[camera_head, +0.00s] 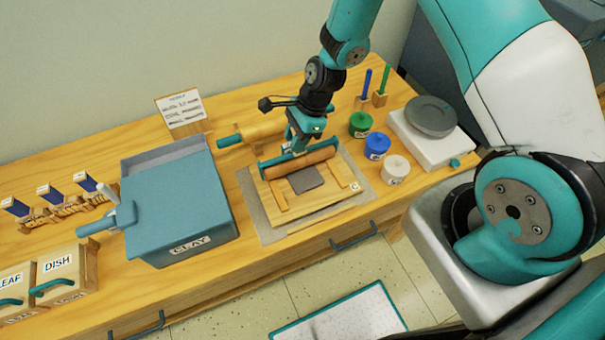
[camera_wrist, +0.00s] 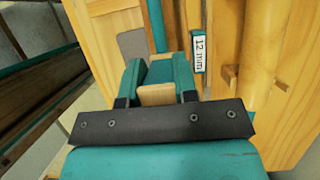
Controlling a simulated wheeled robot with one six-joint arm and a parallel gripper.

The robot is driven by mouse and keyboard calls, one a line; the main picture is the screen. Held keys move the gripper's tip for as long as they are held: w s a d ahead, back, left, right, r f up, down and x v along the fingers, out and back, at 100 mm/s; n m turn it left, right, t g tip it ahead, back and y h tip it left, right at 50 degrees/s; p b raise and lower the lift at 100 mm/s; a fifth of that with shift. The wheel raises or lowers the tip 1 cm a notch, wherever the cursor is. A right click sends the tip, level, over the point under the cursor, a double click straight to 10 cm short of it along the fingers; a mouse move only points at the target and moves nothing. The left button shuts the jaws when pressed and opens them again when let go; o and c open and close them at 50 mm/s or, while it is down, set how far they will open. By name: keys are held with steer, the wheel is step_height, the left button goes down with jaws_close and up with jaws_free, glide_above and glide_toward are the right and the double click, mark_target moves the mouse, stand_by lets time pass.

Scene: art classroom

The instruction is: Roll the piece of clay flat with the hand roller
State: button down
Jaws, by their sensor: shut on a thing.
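The clay (camera_head: 306,179) is a flat grey slab with rounded corners on a wooden board (camera_head: 290,212). A corner of the clay also shows in the wrist view (camera_wrist: 132,43). The hand roller (camera_head: 318,156) is a wooden cylinder with a teal frame, lying crosswise just behind the clay. I cannot tell whether it touches the clay or board. My gripper (camera_head: 304,143) is above the roller, pointing down, and shut on its handle. In the wrist view, the fingers (camera_wrist: 157,88) close around a pale wooden block, the handle.
A rolling pin with teal ends (camera_head: 252,132) lies behind the board. A blue-grey CLAY box (camera_head: 180,205) stands left. Wooden strips flank the clay.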

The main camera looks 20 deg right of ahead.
step_height(320, 180, up, 8)
steer(key=p, duration=0.6)
steer(key=shift+r+p, duration=0.1)
steer(key=shift+p, duration=0.2)
